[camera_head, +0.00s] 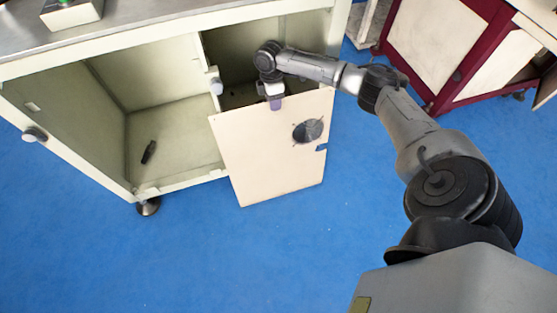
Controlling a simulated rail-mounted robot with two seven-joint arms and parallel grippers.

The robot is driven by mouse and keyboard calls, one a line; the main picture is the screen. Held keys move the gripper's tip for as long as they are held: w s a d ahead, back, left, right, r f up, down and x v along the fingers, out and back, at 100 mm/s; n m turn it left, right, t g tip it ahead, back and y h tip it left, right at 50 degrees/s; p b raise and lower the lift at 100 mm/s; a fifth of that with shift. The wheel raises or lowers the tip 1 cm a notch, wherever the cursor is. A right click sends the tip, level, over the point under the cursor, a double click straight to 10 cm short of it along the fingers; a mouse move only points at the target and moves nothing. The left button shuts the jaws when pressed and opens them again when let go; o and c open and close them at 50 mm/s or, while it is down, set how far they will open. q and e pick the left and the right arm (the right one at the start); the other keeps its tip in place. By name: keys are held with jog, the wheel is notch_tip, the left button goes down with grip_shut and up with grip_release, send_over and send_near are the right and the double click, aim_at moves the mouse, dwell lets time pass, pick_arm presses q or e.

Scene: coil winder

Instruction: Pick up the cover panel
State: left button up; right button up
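The cover panel (268,165) is a flat cream sheet with a round dark vent hole and a notch in its right edge. It stands slightly tilted in front of the right compartment of the cabinet, covering its lower part. My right gripper (275,102) is at the panel's top edge, with a purple finger over the front face. It appears shut on that edge; the finger behind the panel is hidden. I cannot tell whether the panel's lower edge touches the floor. My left gripper is not in view.
The cabinet (110,190) has an open left compartment with a small black object (149,152) inside. A box (72,14) sits on its grey top. A maroon-framed cabinet (448,50) stands at the right. The blue floor (190,260) in front is clear.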

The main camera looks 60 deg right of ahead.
jog(key=shift+s+a+f+b, duration=0.1)
jog(key=shift+s+f+b, duration=0.1)
jog(key=shift+f, duration=0.4)
jog(key=shift+s+a+f+b, duration=0.1)
jog(key=shift+f+b, duration=0.05)
jog(key=shift+f, duration=0.45)
jog(key=shift+w+r, duration=0.1)
jog(key=shift+c, duration=0.2)
grip_shut()
jog(key=shift+r, duration=0.1)
